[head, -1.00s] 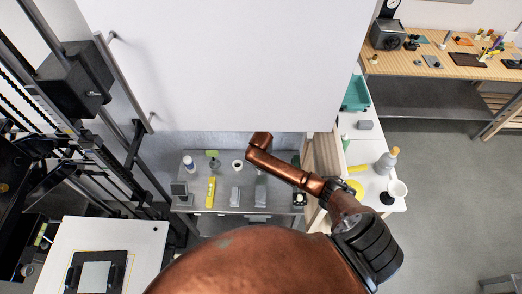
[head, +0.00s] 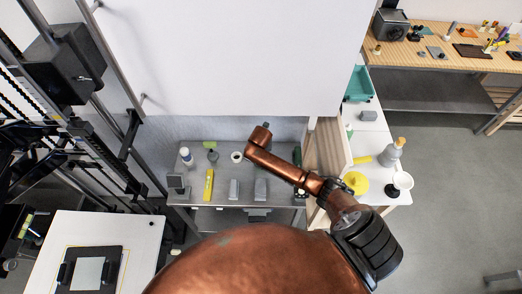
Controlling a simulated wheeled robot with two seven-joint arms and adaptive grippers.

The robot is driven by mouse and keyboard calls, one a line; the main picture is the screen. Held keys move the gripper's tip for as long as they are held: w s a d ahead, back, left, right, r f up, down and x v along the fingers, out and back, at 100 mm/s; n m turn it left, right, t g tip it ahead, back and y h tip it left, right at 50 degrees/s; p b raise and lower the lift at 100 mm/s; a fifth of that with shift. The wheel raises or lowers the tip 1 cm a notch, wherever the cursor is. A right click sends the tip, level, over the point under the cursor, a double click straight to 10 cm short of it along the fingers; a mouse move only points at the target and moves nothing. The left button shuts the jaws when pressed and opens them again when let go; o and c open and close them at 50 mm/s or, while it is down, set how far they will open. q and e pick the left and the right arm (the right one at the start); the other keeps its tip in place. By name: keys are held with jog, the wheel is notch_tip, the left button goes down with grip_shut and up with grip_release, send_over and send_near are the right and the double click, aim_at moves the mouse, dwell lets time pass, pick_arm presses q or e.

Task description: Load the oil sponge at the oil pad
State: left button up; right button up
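I cannot tell for sure which things are the oil sponge and the oil pad. A round yellow piece (head: 355,184) lies on the white side counter at the right. Several small items stand on the grey bench in the middle, among them grey blocks (head: 261,188) and a yellow strip (head: 209,184). My copper arm reaches in from the lower right over the right part of this bench and hides some of it. No fingers of my left or right gripper show.
A large white panel (head: 230,55) hangs above the bench. A wooden side wall (head: 326,148) stands between bench and counter. A white table (head: 140,240) is lower left.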

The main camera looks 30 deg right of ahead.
pick_arm(q)
jog(key=shift+s, duration=0.5)
jog(key=shift+w+f, duration=0.2)
jog(key=shift+w, duration=0.05)
pick_arm(e)
jog(key=shift+f, duration=0.45)
pick_arm(q)
jog(key=shift+s+r, duration=0.1)
jog(key=shift+r, duration=0.25)
pick_arm(e)
jog(key=shift+s+f, duration=0.1)
dwell(1.5)
pick_arm(q)
jog(key=shift+r+p, duration=0.1)
jog(key=shift+p, duration=0.2)
pick_arm(e)
notch_tip(320, 180, up, 5)
jog(key=p, duration=0.5)
jog(key=shift+r+p, duration=0.7)
jog(key=shift+r, duration=0.4)
pick_arm(q)
notch_tip(320, 180, up, 6)
jog(key=shift+r, duration=0.2)
